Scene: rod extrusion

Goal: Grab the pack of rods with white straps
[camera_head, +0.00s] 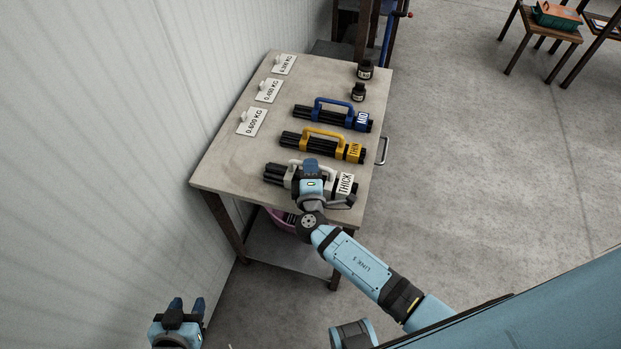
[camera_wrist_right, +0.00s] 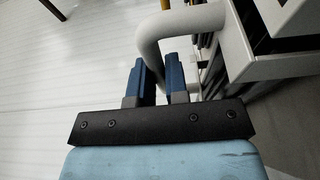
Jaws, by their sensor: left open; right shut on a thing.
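The pack of rods with white straps (camera_head: 276,174) lies on the near end of the table and carries a label reading THICK. It has dark rods and a white handle; the handle also shows in the right wrist view (camera_wrist_right: 178,22). My right gripper (camera_head: 311,166) is over this pack, its blue fingers (camera_wrist_right: 163,78) shut on the white handle. The gripper and wrist hide the middle of the pack. My left gripper (camera_head: 186,305) is open and empty, low at the left, away from the table.
On the table (camera_head: 225,165) lie a pack with yellow straps (camera_head: 315,145) and one with blue straps (camera_head: 325,114). Two small black jars (camera_head: 365,69) stand at the far right corner. Weight cards (camera_head: 252,121) line the left edge, near the wall (camera_head: 110,130).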

